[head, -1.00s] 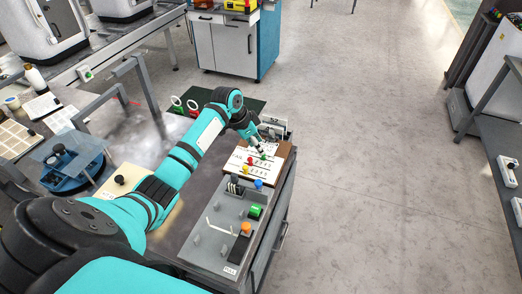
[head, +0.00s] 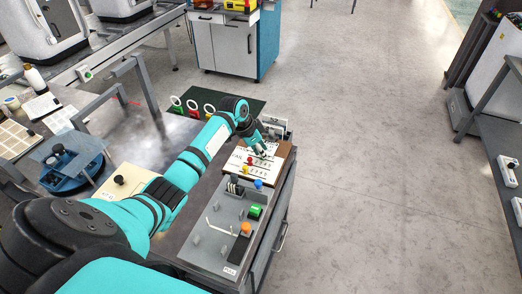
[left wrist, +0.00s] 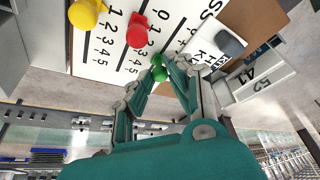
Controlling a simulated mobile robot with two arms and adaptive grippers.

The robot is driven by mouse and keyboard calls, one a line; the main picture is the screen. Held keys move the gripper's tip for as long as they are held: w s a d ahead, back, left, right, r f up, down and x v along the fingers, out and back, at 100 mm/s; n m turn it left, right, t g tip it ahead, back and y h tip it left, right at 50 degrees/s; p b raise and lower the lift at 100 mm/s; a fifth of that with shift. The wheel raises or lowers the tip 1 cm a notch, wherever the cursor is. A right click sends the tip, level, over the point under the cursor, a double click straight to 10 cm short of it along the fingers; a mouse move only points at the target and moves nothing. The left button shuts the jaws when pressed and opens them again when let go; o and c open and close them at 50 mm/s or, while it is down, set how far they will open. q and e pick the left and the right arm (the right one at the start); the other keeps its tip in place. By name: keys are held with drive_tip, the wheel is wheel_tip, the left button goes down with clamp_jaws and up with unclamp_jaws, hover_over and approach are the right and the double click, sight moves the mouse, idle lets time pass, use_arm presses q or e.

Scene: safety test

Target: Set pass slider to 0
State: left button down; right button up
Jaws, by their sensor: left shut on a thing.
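A white panel (head: 236,169) with printed number scales stands on the bench. In the left wrist view it carries a yellow knob (left wrist: 84,14), a red knob (left wrist: 137,32) and a green knob (left wrist: 158,72). Lettering ending in "SS" shows at its top right; the full word is cut off. My left gripper (left wrist: 160,74) is shut on the green knob, low on the panel in that view. I cannot tell which number it stands at. In the head view my left gripper (head: 262,155) is over the panel's right part and hides the green knob. My right gripper is not in view.
Nearer in the head view are a blue button (head: 259,184), a green switch (head: 255,211) and an orange button (head: 245,229) on a grey panel. Coloured rings (head: 193,106) stand behind my arm.

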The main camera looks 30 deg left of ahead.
use_arm(q)
drive_tip(key=shift+a, duration=0.15)
drive_tip(key=a, duration=0.2)
drive_tip(key=s+a+p, duration=0.1)
drive_tip(key=a, duration=0.2)
drive_tip(key=shift+s, duration=0.1)
drive_tip(key=shift+d+r, duration=0.1)
drive_tip(key=c, duration=1.2)
unclamp_jaws()
drive_tip(key=shift+c, duration=0.2)
drive_tip(key=v, duration=1.2)
